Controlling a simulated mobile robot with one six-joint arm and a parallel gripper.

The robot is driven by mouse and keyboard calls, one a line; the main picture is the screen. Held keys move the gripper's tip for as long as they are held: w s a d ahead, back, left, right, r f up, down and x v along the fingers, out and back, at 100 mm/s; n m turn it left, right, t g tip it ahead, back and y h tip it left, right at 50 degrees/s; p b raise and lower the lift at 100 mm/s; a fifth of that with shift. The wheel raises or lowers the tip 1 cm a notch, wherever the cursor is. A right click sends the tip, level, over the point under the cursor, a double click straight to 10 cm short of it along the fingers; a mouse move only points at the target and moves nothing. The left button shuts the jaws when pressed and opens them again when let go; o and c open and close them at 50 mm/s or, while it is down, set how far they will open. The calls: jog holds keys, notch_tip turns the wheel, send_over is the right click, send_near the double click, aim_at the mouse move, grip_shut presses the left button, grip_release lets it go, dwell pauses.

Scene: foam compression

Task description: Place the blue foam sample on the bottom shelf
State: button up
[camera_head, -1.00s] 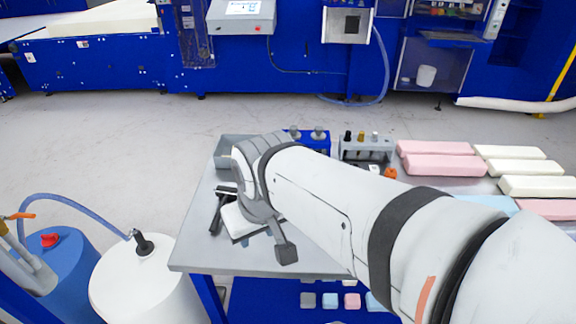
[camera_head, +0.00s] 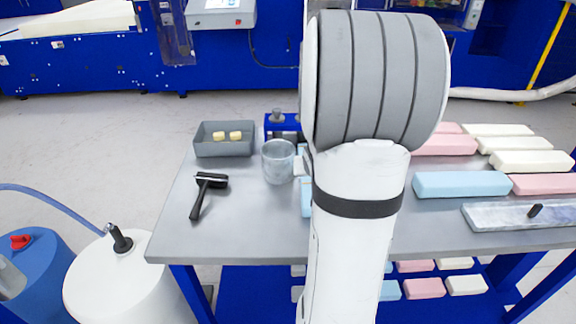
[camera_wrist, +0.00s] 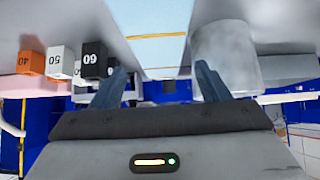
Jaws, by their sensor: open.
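A light blue piece (camera_head: 306,198), likely the blue foam sample, shows on the steel table (camera_head: 250,225) just left of my arm, which hides part of it. In the wrist view a pale blue strip with orange lines (camera_wrist: 158,50) lies ahead between my fingertips; I cannot tell whether it is the same piece. My gripper (camera_wrist: 160,82) is open and empty in the wrist view; the arm hides it in the head view. The bottom shelf (camera_head: 250,295) is under the table and holds several small blue, pink and white pieces, with a blue one (camera_head: 389,290) near my arm.
Numbered blocks (camera_wrist: 92,57) stand on the other side there. A grey tray (camera_head: 223,150), black roller (camera_head: 208,186) and large foam blocks (camera_head: 462,184) occupy the table.

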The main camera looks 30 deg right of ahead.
jog(key=shift+w+d+f, duration=0.1)
jog(key=shift+d+f, duration=0.3)
jog(key=shift+f, duration=0.05)
jog(key=b+x, duration=0.2)
jog(key=x, duration=0.5)
jog(key=shift+w, duration=0.35)
jog(key=shift+c, duration=0.4)
jog(key=c, duration=0.6)
jog(key=shift+r, duration=0.15)
notch_tip(320, 180, up, 18)
jog(key=p, duration=1.4)
